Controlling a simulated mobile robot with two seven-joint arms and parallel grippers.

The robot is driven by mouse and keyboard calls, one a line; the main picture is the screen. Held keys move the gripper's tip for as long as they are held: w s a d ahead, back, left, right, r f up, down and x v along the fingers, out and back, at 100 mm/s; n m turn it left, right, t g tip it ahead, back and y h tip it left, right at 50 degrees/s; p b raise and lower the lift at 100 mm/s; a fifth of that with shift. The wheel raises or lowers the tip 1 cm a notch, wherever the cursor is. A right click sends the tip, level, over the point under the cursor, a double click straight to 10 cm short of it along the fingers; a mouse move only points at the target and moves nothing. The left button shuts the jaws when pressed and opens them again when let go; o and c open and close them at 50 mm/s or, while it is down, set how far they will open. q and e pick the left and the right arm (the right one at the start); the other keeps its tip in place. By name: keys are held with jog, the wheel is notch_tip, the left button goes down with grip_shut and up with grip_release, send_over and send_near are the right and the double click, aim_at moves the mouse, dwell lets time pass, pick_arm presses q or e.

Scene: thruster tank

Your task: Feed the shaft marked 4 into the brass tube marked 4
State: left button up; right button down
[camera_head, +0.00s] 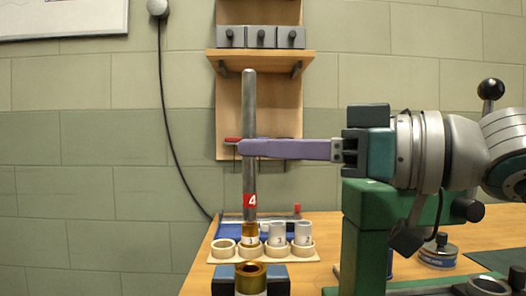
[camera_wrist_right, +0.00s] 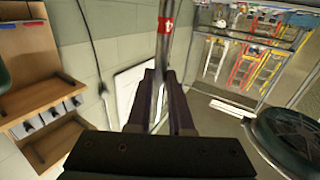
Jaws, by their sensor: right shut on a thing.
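The grey metal shaft (camera_head: 249,110), with a red label 4 (camera_head: 249,199), stands upright in my right gripper (camera_head: 249,148). The purple fingers are shut on it around mid-length. In the right wrist view the shaft (camera_wrist_right: 171,50) and its red label show between the fingers (camera_wrist_right: 160,105). A brass tube (camera_head: 251,276) stands upright in a dark and blue holder at the bottom of the head view, its open top facing up. The shaft's lower end is above this tube, apart from it in the picture. I cannot read a mark on the tube. My left gripper is not in view.
A cream rack (camera_head: 223,259) behind holds a brass piece (camera_head: 250,236) and white numbered cylinders (camera_head: 277,234); its leftmost ring looks empty. A green stand (camera_head: 367,225) and a tin (camera_head: 438,253) are to the right. A shelf (camera_head: 262,58) is on the wall.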

jog(key=shift+f, duration=0.1)
notch_tip(320, 180, down, 8)
jog(key=b, duration=0.7)
dwell(0.4)
jog(key=c, duration=0.7)
grip_release()
jog(key=shift+c, duration=0.2)
jog(key=shift+f, duration=0.1)
